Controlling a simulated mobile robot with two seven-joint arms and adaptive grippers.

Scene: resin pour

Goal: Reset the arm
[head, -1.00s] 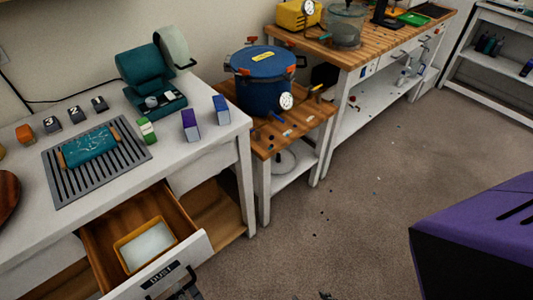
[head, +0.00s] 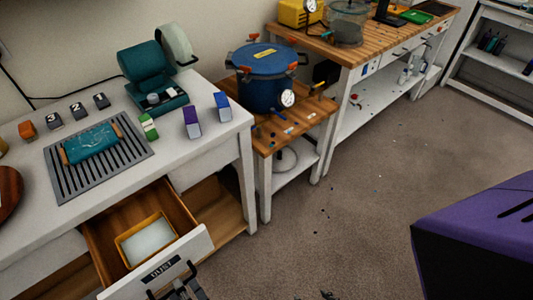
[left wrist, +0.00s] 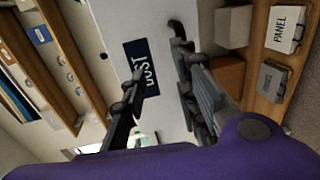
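My left gripper (head: 178,290) is at the bottom edge of the head view, in front of the open drawer labelled DUST (head: 190,252). In the left wrist view its two dark fingers (left wrist: 158,85) stand apart with nothing seen between them, and the DUST label (left wrist: 141,66) shows behind them. A dark hooked piece, likely one end of the drawer handle (left wrist: 177,28), lies by the fingertips. Whether a finger touches it I cannot tell. A small dark shape at the bottom of the head view may be my right gripper (head: 327,294); its state is unclear.
The drawer holds a yellow tray (head: 123,246) with pale contents. The white bench (head: 215,136) above carries a slotted grey mat (head: 138,152), a teal piece and small boxes. A blue pressure pot (head: 268,88) stands on a wooden cart. Open carpet (head: 370,180) lies to the right.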

